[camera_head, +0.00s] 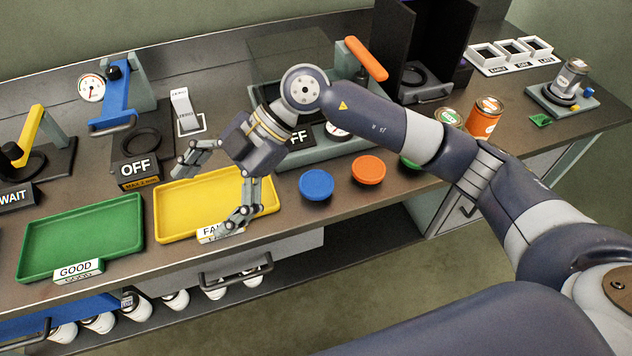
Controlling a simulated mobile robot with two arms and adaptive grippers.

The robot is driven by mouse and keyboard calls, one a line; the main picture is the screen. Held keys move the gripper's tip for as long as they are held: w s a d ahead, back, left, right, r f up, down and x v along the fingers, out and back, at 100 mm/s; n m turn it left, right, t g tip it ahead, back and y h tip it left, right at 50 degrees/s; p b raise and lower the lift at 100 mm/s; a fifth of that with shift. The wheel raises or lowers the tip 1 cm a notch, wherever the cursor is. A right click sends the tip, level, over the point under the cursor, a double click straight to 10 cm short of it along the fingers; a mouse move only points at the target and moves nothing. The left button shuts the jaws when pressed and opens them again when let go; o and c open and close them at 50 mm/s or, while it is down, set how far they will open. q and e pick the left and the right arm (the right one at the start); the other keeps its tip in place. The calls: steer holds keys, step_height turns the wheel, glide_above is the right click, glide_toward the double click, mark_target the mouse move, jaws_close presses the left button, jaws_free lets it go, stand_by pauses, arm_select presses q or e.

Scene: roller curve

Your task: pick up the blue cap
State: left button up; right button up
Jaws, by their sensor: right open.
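The blue cap (316,184) lies flat on the brown bench top, just right of the yellow tray. My right gripper (211,192) is open and empty, its fingers spread above the yellow tray, to the left of the blue cap and apart from it. My right arm comes in from the right and passes above and behind the caps. My left gripper is not in view.
An orange cap (368,170) lies right of the blue one; a green cap (411,160) is partly hidden by my arm. The yellow tray (170,228) and green tray (40,232) lie at the front left. Two cans, orange (487,118) and green-labelled, stand at right.

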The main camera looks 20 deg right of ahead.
steer(key=w+d+f+m+t+h, duration=0.1)
steer(key=w+d+f+h, duration=0.15)
steer(key=d, duration=0.35)
steer(key=w+d+f+m+h, duration=0.1)
steer(key=w+d+m+h, duration=0.15)
steer(key=d+h, duration=0.2)
steer(key=m+t+h+p, duration=0.1)
steer(key=m+h, duration=0.2)
glide_above(316, 182)
step_height(316, 182, down, 3)
steer(key=shift+w+r+n, duration=0.1)
steer(key=shift+w+n, duration=0.05)
steer(key=shift+n, duration=0.1)
steer(key=shift+f, duration=0.35)
steer(key=shift+f+p, duration=0.6)
steer(key=shift+p, duration=0.1)
steer(key=f, duration=0.1)
steer(key=f+p, duration=0.1)
steer(key=f, duration=0.1)
steer(key=shift+s+f+p, duration=0.2)
steer(key=shift+f+p, duration=0.1)
steer(key=shift+f, duration=0.4)
steer(key=c, duration=0.9)
